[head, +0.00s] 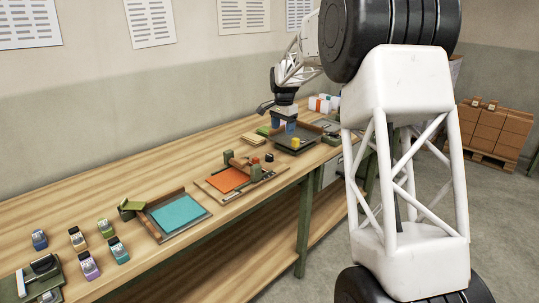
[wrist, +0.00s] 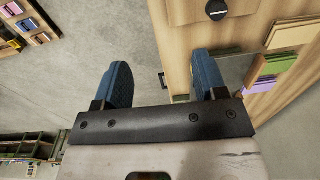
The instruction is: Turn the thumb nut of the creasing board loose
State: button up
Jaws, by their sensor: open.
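A wooden board with an orange sheet (head: 228,180) lies mid-bench in the head view, with a brown bar and green end blocks. I cannot tell for sure whether it is the creasing board. A small red-topped knob (head: 256,160) and a dark knob (head: 269,157) show at its far right. In the wrist view a round black knob with a pale line (wrist: 216,9) is on a wooden surface at the top edge; I cannot tell if it is the thumb nut. My gripper (head: 284,126) hangs over the bench's far part. Its blue fingers (wrist: 162,78) are apart and empty.
A dark tray (head: 308,146) with a yellow piece is under and beside my gripper. A tray with a teal sheet (head: 182,214) and several small coloured devices are nearer. Paper stacks (wrist: 288,33) show at the wrist view's right. Bare bench (head: 110,185) lies along the wall.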

jog(key=m, duration=0.2)
send_over(269, 155)
notch_tip(269, 155, down, 10)
jog(key=shift+s+d+f, duration=0.1)
jog(key=shift+f, duration=3.85)
jog(key=shift+c, duration=0.4)
jog(key=c, duration=0.8)
jog(key=shift+c, duration=0.2)
